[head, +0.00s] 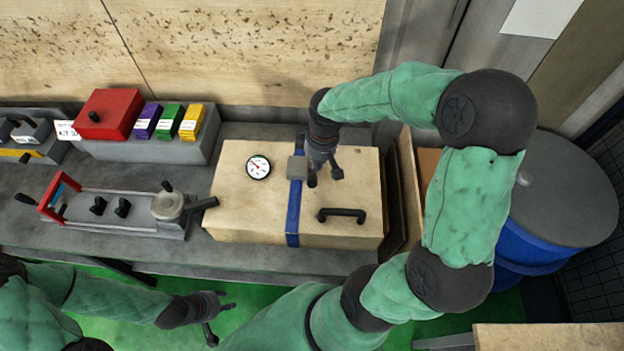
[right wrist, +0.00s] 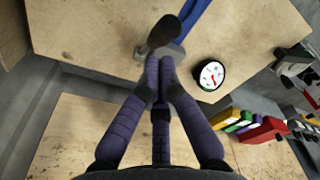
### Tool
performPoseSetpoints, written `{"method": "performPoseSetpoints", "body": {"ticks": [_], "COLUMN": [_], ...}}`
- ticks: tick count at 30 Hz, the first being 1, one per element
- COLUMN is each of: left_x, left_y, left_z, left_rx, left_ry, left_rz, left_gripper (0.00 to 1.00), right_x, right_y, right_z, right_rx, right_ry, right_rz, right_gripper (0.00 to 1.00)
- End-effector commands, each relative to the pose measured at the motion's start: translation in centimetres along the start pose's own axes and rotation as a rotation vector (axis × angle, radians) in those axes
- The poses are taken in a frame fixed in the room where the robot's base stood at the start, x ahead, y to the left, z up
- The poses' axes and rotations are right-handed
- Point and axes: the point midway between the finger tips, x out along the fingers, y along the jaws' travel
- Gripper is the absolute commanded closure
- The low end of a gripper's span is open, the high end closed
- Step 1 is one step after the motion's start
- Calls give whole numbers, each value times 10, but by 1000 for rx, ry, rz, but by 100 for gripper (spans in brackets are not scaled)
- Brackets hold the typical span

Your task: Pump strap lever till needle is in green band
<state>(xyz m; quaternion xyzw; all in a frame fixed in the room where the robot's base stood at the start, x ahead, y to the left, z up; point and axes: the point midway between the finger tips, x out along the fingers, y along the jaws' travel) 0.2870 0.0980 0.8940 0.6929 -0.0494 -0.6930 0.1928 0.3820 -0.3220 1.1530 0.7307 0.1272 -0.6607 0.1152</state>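The strap is a blue band (head: 293,212) around a pale wooden crate (head: 240,222). Its grey buckle (head: 297,168) is on top, and a dark lever (right wrist: 163,33) stands at it in the right wrist view. A round white gauge (head: 258,167) lies left of the strap and also shows in the right wrist view (right wrist: 211,75). Its face is too small to tell whether the needle is in the green band. My right gripper (right wrist: 160,66) has its fingertips together just beside the lever; I cannot tell if they touch it. My left gripper (head: 218,320) is low at the left, empty, fingers apart.
A black handle (head: 342,214) is on the crate, right of the strap. Red, purple, green and yellow boxes (head: 168,121) stand on a grey ledge at the back left. A clamp fixture (head: 120,208) lies left of the crate. A blue drum (head: 535,240) stands at the right.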

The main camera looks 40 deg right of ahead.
Motion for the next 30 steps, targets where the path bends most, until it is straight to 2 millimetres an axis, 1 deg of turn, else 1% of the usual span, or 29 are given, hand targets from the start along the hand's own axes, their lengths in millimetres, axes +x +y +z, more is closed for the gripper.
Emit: {"method": "performPoseSetpoints", "body": {"ticks": [5, 18, 22, 30], "left_x": [10, 44, 48, 48], "left_y": [-4, -16, -17, -17], "left_z": [0, -1, -2, -2], "left_rx": [0, 0, 0, 0], "left_ry": [0, -1, -1, 0], "left_rz": [0, 0, 0, 0], "left_gripper": [60, 60, 60, 60], "right_x": [13, 62, 69, 69], "right_y": [0, 0, 0, 0], "right_z": [0, 1, 0, 0], "right_rx": [-1, -1, -1, -1], "right_ry": [-1, -1, -1, -1], "right_rz": [-1, -1, -1, -1], "right_gripper": [100, 100, 100, 100]}}
